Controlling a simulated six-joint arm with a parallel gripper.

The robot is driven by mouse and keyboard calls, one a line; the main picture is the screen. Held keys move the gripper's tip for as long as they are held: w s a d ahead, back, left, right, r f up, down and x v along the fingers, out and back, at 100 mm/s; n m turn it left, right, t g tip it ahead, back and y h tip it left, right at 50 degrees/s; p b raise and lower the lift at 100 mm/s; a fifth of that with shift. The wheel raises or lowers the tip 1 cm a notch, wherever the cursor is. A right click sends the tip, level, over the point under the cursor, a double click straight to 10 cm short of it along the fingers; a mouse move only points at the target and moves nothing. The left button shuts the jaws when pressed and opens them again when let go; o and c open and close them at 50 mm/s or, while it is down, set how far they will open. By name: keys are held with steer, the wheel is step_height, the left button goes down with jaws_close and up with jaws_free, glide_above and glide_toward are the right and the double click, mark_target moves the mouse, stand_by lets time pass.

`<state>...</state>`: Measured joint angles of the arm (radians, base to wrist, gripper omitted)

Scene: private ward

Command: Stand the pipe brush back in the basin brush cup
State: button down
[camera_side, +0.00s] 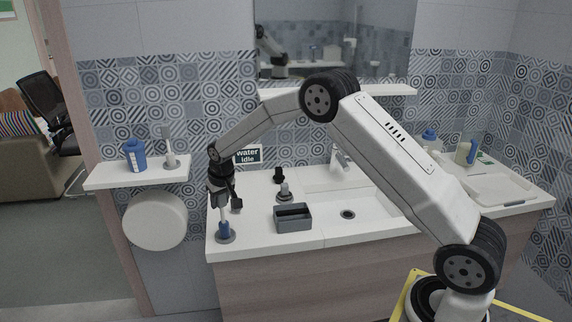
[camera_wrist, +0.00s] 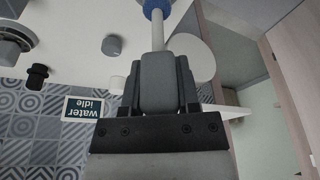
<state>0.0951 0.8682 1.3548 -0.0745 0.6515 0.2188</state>
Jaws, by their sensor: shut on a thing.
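The pipe brush has a thin white shaft (camera_wrist: 159,32) and a blue part (camera_side: 224,227) at its lower end; it stands near upright at the left front of the counter. My gripper (camera_side: 220,196) is shut on the grey upper part of the brush (camera_wrist: 158,80), with the jaws on either side of it in the wrist view. A round grey base (camera_side: 226,237), which looks like the basin brush cup, is directly under the blue end. I cannot tell whether the brush is seated in it or just above it. In the wrist view the cup is not clearly visible.
A grey open box (camera_side: 293,218) and a grey round-based fitting (camera_side: 285,192) stand right of my gripper. A "water idle" sign (camera_side: 247,154) is behind. The left shelf (camera_side: 120,181) holds a blue bottle (camera_side: 134,155) and another upright brush-like item (camera_side: 169,150).

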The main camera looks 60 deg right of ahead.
steer(key=shift+f, duration=0.2)
steer(key=shift+c, duration=1.3)
jaws_free()
steer(key=shift+r, duration=0.1)
steer(key=v, duration=0.7)
steer(key=shift+r, duration=0.3)
steer(key=shift+s+r, duration=0.1)
steer(key=shift+r, duration=0.05)
steer(key=shift+r, duration=1.85)
